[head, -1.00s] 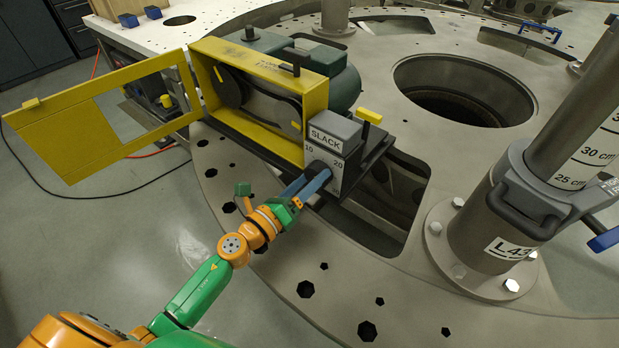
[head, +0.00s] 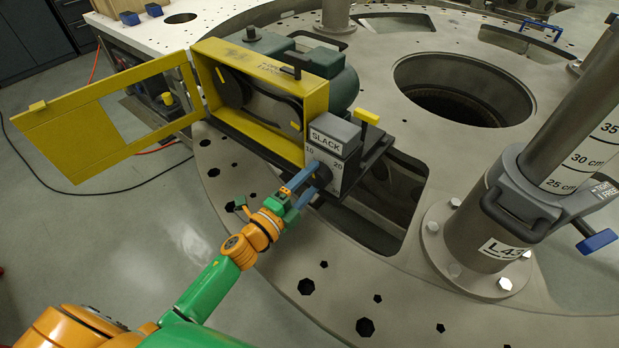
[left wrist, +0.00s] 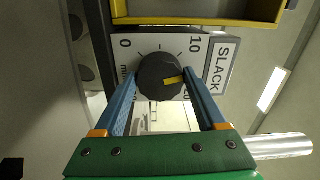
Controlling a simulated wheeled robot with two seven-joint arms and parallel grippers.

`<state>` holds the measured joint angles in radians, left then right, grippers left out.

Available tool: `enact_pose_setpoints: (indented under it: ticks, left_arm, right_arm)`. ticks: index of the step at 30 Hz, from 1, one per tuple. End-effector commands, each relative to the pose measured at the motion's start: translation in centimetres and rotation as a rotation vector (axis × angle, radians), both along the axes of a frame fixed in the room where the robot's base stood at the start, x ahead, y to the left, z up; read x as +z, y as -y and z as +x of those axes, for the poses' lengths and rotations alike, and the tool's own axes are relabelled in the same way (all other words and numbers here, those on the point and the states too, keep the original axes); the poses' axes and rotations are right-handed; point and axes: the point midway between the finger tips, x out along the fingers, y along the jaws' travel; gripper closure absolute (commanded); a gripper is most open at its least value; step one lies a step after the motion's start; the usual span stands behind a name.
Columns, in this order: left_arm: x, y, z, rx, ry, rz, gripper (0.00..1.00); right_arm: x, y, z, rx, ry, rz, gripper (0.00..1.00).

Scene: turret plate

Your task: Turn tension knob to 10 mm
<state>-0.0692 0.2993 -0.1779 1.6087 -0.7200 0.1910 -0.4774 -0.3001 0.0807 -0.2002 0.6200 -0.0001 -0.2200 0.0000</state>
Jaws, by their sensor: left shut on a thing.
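The tension knob (left wrist: 158,77) is a round dark knob with a yellow pointer mark on the white dial face (left wrist: 180,48) of the SLACK box. The labels 0, 10 and part of 20 show; the lower-left label is mostly hidden by a finger. The pointer faces right, between 10 and 20. My left gripper (left wrist: 160,82) has its two blue fingers on either side of the knob, shut on it. In the head view the left gripper (head: 318,177) reaches the dial face (head: 335,178) from the lower left, largely covering the knob. My right gripper is not in view.
A yellow belt housing (head: 205,80) with its door (head: 100,118) swung open stands left of the SLACK box (head: 335,135). A yellow-topped lever (head: 367,118) stands behind the box. A thick post with a clamp (head: 520,195) rises at right. The plate (head: 400,290) has open cutouts.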

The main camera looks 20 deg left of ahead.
Motion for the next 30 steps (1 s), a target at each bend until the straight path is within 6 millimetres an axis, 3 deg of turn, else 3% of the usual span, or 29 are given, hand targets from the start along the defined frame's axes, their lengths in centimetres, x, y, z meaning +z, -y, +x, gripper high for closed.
enact_pose_setpoints:
  ticks: [15, 30]
  left_arm:
    - [0.3, 0.1, 0.1, -0.003, -0.129, -0.376, 0.82]
    - [0.3, 0.1, 0.1, -0.005, -0.173, -0.501, 0.82]
  right_arm:
    - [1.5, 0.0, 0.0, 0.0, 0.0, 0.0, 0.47]
    - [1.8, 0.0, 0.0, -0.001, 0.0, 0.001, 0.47]
